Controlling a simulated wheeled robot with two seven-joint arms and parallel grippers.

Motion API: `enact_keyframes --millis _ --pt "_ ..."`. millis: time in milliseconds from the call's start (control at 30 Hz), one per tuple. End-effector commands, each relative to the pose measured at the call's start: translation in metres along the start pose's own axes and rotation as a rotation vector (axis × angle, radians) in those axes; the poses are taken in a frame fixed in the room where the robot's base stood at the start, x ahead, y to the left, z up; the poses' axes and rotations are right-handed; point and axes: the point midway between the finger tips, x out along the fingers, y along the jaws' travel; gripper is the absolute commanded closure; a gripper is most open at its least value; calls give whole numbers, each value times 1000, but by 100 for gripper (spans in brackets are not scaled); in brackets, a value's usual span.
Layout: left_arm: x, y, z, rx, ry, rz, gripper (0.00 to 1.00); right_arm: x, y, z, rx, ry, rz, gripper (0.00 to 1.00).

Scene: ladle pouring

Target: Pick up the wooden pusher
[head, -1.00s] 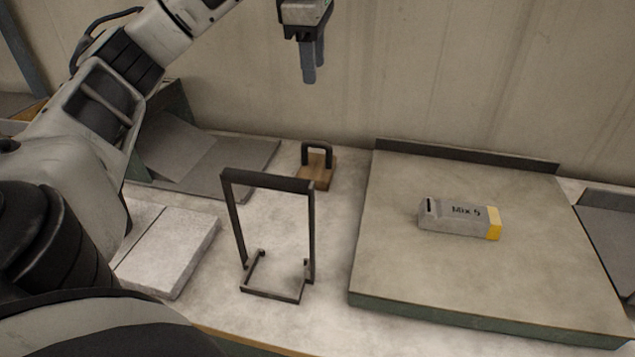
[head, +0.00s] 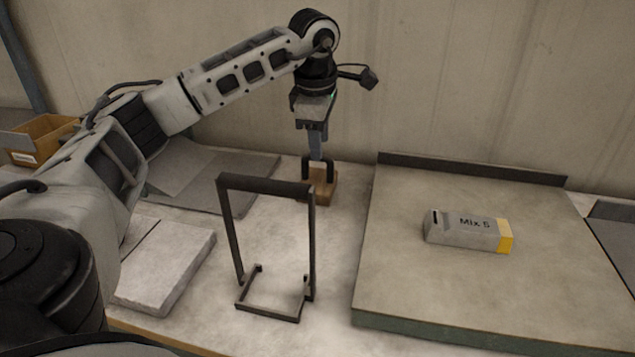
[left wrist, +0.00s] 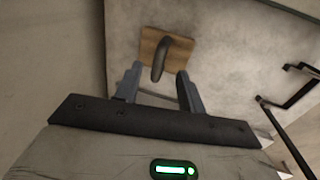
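The wooden pusher (head: 323,186) is a small brown wooden block with a dark upright handle. It stands on the table behind the dark metal frame, near the back wall. In the left wrist view the wooden pusher (left wrist: 149,48) lies just ahead of the fingers, its handle between their lines. My left gripper (head: 316,155) points down over the handle. In the left wrist view my left gripper (left wrist: 158,82) has its two fingers apart with nothing clamped between them. The fingers hide part of the handle in the head view. My right gripper is not in view.
A dark metal frame stand (head: 267,188) rises in front of the pusher. A raised board (head: 400,260) at right carries a grey and yellow "Mix 5" block (head: 467,232). Pale slabs (head: 165,265) lie at left, and a cardboard box (head: 40,140) stands far left.

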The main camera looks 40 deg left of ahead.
Motion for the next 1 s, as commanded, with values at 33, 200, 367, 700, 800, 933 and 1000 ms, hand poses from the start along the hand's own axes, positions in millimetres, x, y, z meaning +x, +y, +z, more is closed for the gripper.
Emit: enact_keyframes --millis 33,200,367,700,800,933,1000 --pt "9 0 1 0 2 -5 60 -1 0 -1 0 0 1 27" --pt "32 1 2 1 1 -2 60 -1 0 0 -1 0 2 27" --pt "37 2 2 1 1 -1 60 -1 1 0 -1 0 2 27" --pt "37 2 2 1 1 -1 100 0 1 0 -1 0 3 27" --pt "36 2 2 0 0 0 100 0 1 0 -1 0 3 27" --pt "36 2 2 0 0 0 100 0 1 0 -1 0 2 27" --pt "35 2 2 0 -1 1 100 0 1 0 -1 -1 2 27"
